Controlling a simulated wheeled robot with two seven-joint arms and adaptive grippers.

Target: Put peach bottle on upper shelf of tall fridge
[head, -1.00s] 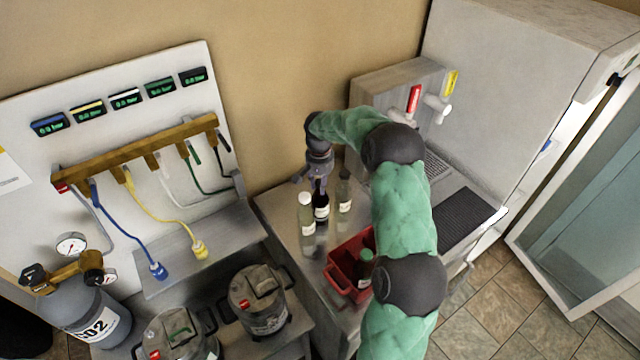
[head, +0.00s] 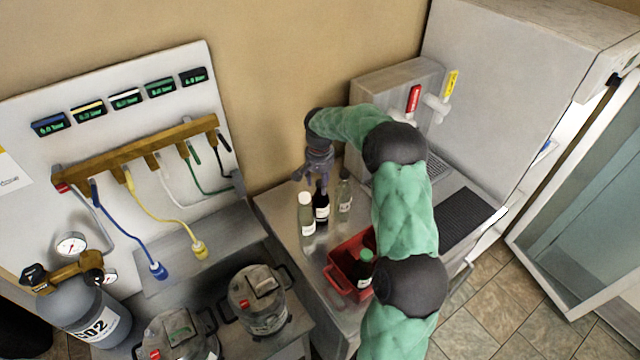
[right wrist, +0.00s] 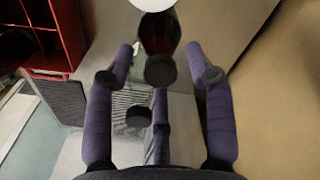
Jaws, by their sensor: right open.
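Three bottles stand together on the steel counter: a pale one with a white cap (head: 306,222), a dark one (head: 321,210) and a greyish clear one with a dark cap (head: 344,198). I cannot tell from the labels which is the peach bottle. My right gripper (head: 316,177) is open and empty, just above the dark bottle. In the right wrist view, the dark bottle (right wrist: 160,32) shows beyond the spread fingers (right wrist: 163,62), its black cap between them. The tall fridge (head: 520,105) is at the right, its glass door (head: 590,210) open; its shelves are hidden. My left gripper is out of view.
A red crate (head: 338,283) holding a green-capped bottle (head: 364,268) stands on the counter near my arm. A tap unit (head: 372,92) and black mat (head: 465,217) are behind and right. Metal kegs (head: 258,298) and a CO2 cylinder (head: 90,318) are at the left.

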